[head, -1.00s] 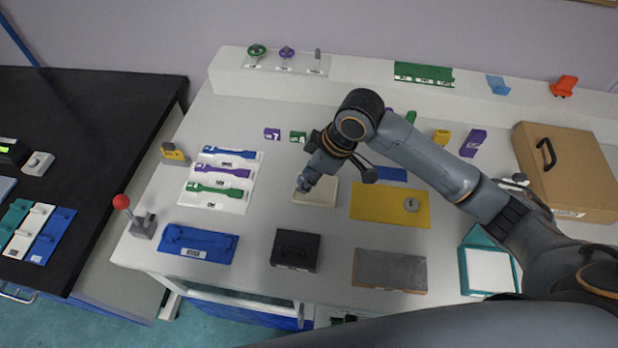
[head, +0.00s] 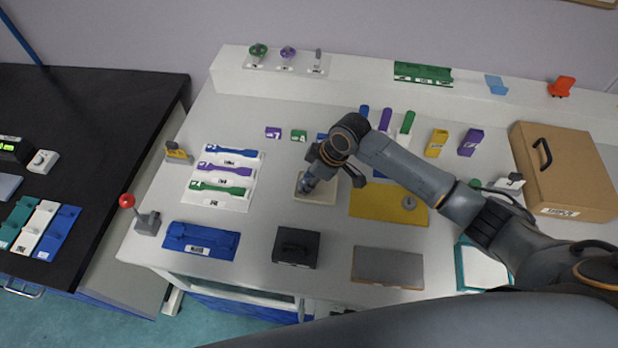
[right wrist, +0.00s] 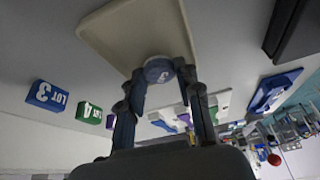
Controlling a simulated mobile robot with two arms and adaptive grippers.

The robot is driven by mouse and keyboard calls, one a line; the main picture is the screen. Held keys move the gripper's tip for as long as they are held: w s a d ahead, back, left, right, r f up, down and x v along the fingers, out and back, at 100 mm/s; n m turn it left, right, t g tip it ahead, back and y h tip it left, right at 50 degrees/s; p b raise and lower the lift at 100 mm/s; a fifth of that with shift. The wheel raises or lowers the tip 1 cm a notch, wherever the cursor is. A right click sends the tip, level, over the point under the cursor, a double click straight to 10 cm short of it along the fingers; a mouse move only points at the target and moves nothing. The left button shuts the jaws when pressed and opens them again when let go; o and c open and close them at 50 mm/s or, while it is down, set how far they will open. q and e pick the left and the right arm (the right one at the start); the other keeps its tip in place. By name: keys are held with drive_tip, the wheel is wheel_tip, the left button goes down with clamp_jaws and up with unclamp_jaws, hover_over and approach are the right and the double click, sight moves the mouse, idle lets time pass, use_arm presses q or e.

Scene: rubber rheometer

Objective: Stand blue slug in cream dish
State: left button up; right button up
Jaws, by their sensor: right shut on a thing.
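The cream dish (head: 324,194) lies flat near the middle of the table, partly covered by my right gripper (head: 306,184). It fills the upper part of the right wrist view (right wrist: 120,38). My right gripper (right wrist: 160,78) is shut on the slug (right wrist: 158,69), whose round grey-blue end with a pale mark shows between the fingertips. The slug is over the dish's edge area in that view; I cannot tell whether it touches the dish floor. In the head view the slug is hard to make out among the fingers. My left gripper is not in view.
A yellow mat (head: 375,203) lies right of the dish, a white tray of coloured dumbbell pieces (head: 223,203) left. A black box (head: 296,248) stands in front. A blue LOT 3 block (right wrist: 46,95) and green block (head: 299,135) stand behind.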

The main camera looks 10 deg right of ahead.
drive_tip(key=shift+f, duration=0.2)
drive_tip(key=o, duration=0.6)
drive_tip(key=shift+r, duration=0.1)
drive_tip(key=shift+r, duration=0.2)
drive_tip(key=shift+d+r, duration=0.2)
drive_tip(key=shift+r, duration=0.1)
drive_tip(key=b+v, duration=0.1)
drive_tip(key=v, duration=1)
drive_tip(key=shift+s, duration=0.15)
